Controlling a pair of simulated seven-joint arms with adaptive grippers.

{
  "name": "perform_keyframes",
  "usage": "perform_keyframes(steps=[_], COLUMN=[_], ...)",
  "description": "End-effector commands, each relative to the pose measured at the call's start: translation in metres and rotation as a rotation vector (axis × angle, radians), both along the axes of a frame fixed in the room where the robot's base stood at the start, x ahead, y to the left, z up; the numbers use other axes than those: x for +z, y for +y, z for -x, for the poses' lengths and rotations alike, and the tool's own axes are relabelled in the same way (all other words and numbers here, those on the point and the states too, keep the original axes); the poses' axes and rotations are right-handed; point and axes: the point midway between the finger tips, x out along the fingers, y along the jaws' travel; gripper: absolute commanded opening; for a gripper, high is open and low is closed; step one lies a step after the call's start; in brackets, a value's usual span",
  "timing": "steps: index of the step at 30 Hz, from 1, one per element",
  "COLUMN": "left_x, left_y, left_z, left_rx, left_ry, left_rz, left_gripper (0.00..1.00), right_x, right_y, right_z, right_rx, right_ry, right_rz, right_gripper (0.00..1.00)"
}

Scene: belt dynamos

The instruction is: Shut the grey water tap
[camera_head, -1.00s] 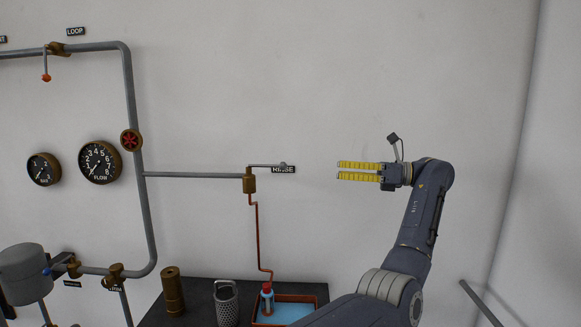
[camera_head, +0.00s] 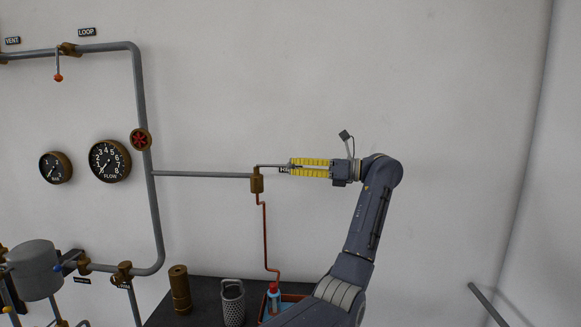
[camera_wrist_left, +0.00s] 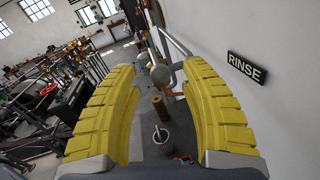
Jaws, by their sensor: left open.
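The grey water tap's brass body (camera_head: 257,181) sits at the right end of the grey wall pipe. Its thin grey lever (camera_head: 272,166) points right, level. My left gripper (camera_head: 290,167) is at the lever's free end, its yellow fingers pointing left along it. In the left wrist view, the lever's round grey knob (camera_wrist_left: 160,76) shows between the open fingertips. I cannot tell whether the fingers touch it. My right gripper is out of view.
A thin copper pipe (camera_head: 265,235) runs down from the tap to a tray on the dark bench (camera_head: 207,292). A brass cylinder (camera_head: 180,289) and a perforated metal cup (camera_head: 232,303) stand there. A red valve wheel (camera_head: 140,139) and gauges are further left. The wall above is clear.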

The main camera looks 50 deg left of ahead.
Motion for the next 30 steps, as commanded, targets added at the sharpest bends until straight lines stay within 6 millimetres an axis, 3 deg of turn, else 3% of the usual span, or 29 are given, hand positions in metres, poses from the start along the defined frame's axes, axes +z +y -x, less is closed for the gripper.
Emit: perform_keyframes(steps=[9, 21, 30], left_x=[0.000, 0.000, 0.000], left_y=[0.019, 0.021, 0.021], left_z=[0.012, 0.013, 0.013], left_rx=[0.000, 0.000, 0.000], left_ry=[0.000, -0.001, -0.001], left_rz=[0.000, 0.001, 0.001], left_gripper=[0.45, 0.45, 0.10], right_x=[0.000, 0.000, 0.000], right_y=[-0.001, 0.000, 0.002], right_z=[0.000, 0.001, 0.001], right_rx=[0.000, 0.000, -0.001], right_ry=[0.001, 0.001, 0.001], right_rz=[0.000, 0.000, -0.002], right_gripper=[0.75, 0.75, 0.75])
